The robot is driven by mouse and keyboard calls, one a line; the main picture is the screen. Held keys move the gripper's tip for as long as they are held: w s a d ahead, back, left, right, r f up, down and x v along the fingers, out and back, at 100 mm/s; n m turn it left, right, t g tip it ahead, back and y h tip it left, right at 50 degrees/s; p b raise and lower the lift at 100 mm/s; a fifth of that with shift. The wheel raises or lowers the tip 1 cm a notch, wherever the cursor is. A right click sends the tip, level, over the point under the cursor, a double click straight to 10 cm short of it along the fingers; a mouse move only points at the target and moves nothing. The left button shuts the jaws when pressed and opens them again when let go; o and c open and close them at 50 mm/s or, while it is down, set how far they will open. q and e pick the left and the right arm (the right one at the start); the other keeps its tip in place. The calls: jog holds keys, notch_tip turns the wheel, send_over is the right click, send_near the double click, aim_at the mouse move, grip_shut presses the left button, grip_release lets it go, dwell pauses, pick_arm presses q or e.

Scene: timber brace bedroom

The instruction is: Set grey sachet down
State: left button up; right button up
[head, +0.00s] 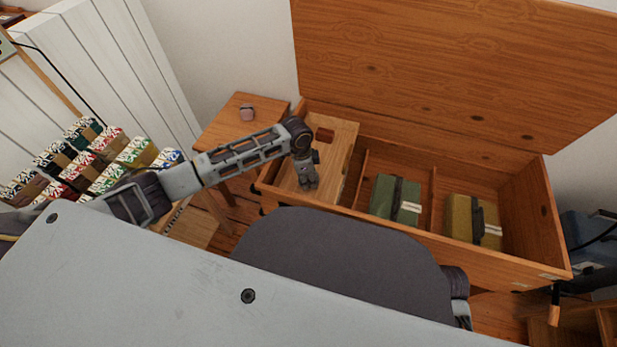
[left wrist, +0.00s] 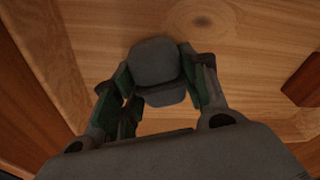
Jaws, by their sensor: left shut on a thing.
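My left gripper (head: 308,181) reaches over the light wooden tray (head: 339,163) at the left end of an open wooden chest (head: 540,225). In the left wrist view, the gripper's two green-padded fingers are shut on the grey sachet (left wrist: 157,64), a rounded grey pouch with a darker band across it. Pale wood grain (left wrist: 225,25) lies behind it. I cannot tell whether the sachet touches the wood. In the head view the gripper mostly hides the sachet.
A reddish-brown block (head: 325,135) lies on the tray near its back. Green (head: 384,196) and yellow-olive (head: 458,217) strapped bundles lie in the chest. A pink item (head: 247,113) sits on a side table (head: 217,128). Several colourful packets (head: 105,143) stand at left. The chest lid (head: 450,65) is raised.

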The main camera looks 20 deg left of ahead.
pick_arm(q)
jog(key=shift+f, duration=0.15)
pick_arm(e)
jog(key=shift+r, duration=0.15)
pick_arm(q)
jog(key=o, duration=1.1)
pick_arm(e)
jog(key=shift+d, duration=0.1)
